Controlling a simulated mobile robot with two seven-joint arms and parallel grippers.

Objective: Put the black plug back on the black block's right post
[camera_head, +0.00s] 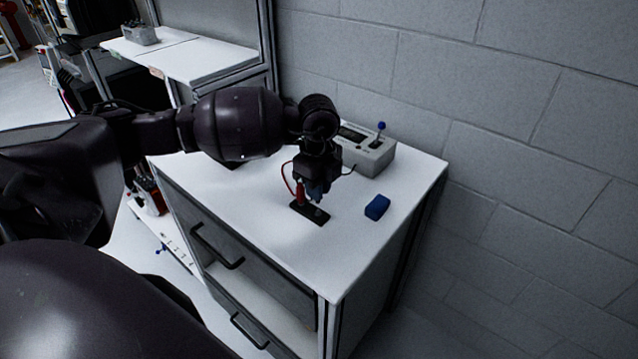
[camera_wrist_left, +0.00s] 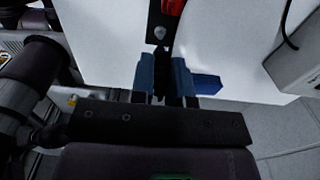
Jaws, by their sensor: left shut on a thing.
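The black block (camera_head: 308,211) lies flat on the white cabinet top. A red plug (camera_head: 300,192) with a red wire stands at its left end. The block (camera_wrist_left: 155,18) and red plug (camera_wrist_left: 173,6) also show at the top of the left wrist view. A bare grey post (camera_wrist_left: 160,33) shows on the block's other end. My left gripper (camera_head: 317,190), with blue fingers, is just above that right end. It is shut on the black plug (camera_wrist_left: 161,76), a dark piece between the fingertips (camera_wrist_left: 163,80). The plug looks apart from the post. In the head view the fingers mostly hide it.
A blue block (camera_head: 377,207) lies right of the black block. A grey box (camera_head: 372,157) with a blue-knobbed lever stands behind, near the brick wall. The cabinet top (camera_head: 255,215) is clear at the front and left; its right edge is close.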

